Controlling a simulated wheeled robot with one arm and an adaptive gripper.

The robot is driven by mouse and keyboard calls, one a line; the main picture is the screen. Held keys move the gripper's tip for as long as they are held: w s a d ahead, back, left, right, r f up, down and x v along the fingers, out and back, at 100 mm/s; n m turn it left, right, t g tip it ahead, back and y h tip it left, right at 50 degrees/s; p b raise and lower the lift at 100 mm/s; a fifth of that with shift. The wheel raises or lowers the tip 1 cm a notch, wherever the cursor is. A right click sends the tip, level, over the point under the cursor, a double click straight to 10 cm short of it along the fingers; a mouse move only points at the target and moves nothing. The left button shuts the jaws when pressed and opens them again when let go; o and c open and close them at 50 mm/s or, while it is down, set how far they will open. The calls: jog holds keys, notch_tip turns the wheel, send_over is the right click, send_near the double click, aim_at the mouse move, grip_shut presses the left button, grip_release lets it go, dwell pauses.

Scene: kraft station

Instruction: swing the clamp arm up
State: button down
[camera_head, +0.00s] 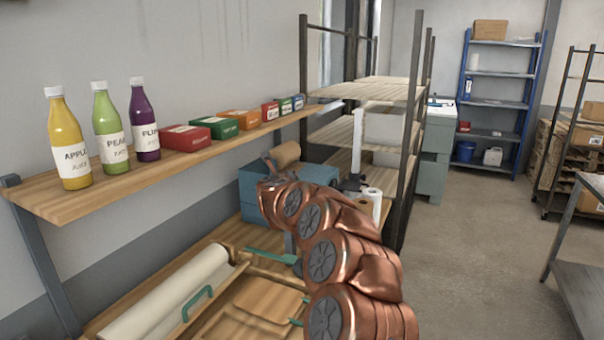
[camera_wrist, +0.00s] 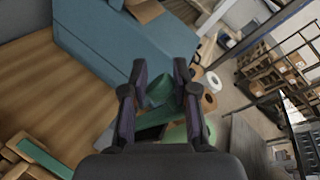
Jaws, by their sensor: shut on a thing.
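In the wrist view, my gripper (camera_wrist: 160,72) has its two dark fingers closed on either side of a green grip (camera_wrist: 159,93), which looks like part of the clamp arm. A dark bar and more green (camera_wrist: 192,134) show below it, partly hidden by the fingers and palm. In the head view, a green bar (camera_head: 268,256) runs over the wooden bench to a dark piece beside my copper arm. It is likely part of the same clamp, but I cannot tell how they join. My gripper is largely hidden behind my arm there.
A white paper roll (camera_head: 170,298) and a green handle (camera_head: 197,303) lie at the bench front. A blue box (camera_head: 256,192) stands behind, near white rolls (camera_head: 372,199). Above is a wall shelf (camera_head: 130,187) with bottles and small boxes.

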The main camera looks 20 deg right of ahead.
jog(key=shift+w+a+f, duration=0.2)
jog(key=shift+a+f, duration=0.25)
jog(key=shift+f, duration=0.3)
jog(key=c, duration=1)
grip_release()
jog(key=shift+o, duration=0.7)
jog(key=shift+d+r, duration=0.1)
jog(key=shift+r, duration=0.15)
jog(key=shift+d+r, duration=0.15)
jog(key=shift+r, duration=0.1)
jog(key=v, duration=1.2)
